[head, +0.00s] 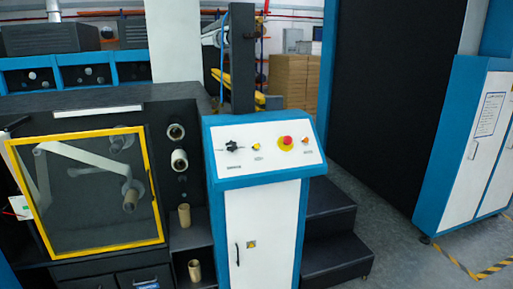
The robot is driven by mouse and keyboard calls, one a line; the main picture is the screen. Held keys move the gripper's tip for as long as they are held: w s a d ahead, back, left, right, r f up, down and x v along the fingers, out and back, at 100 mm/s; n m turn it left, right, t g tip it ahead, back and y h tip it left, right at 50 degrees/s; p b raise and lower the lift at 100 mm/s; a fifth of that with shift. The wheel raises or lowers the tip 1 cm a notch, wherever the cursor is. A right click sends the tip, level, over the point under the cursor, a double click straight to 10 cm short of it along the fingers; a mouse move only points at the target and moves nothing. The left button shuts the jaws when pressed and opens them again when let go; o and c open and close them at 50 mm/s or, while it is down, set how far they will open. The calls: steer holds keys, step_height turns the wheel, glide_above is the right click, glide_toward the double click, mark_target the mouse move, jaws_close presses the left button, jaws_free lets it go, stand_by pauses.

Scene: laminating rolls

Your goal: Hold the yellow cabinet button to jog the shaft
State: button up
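A blue-and-white control cabinet (262,235) stands in the middle of the head view with a sloped white panel on top. A small yellow button (256,147) sits on the panel, between a black knob (234,146) and a red mushroom button on a yellow base (286,142). A small orange control (305,140) is at the panel's right. Left of the cabinet, rollers (130,197) show behind a yellow-framed clear guard (155,200). I cannot tell which part is the shaft. My gripper is not in view, and nothing visibly touches the yellow button.
Dark steps (335,262) stand right of the cabinet. Cardboard tubes (184,215) stand on shelves to its left. A white-and-blue cabinet (478,150) is at the far right. Grey floor (405,262) is clear between the steps and yellow-black floor tape (455,262).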

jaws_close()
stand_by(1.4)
